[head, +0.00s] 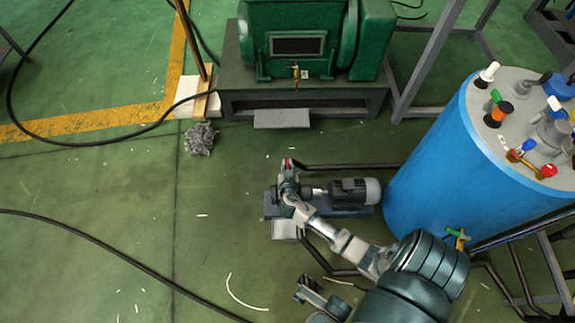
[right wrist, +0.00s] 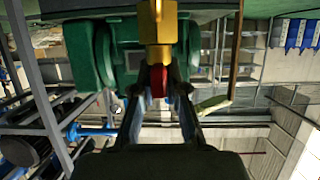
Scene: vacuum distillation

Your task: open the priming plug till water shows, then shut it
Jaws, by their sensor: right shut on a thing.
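The priming plug, a small red piece (right wrist: 159,84), sits against a brass fitting (right wrist: 160,30) in the right wrist view. My right gripper (right wrist: 161,92) has its two fingers closed on the red plug, one on each side. In the head view the right gripper (head: 289,172) is over the left end of a small pump with a dark motor (head: 349,191). A bit of red shows at its tip. The gripper hides most of the pump head and the fitting. I can make out no water at the plug.
A blue tank (head: 425,180) with valves on its lid stands right of the pump. A green machine (head: 300,40) on a grey base is behind. Dark pipes (head: 350,166) run along the floor between pump and tank. The green floor (head: 110,220) at left is mostly clear, crossed by cables.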

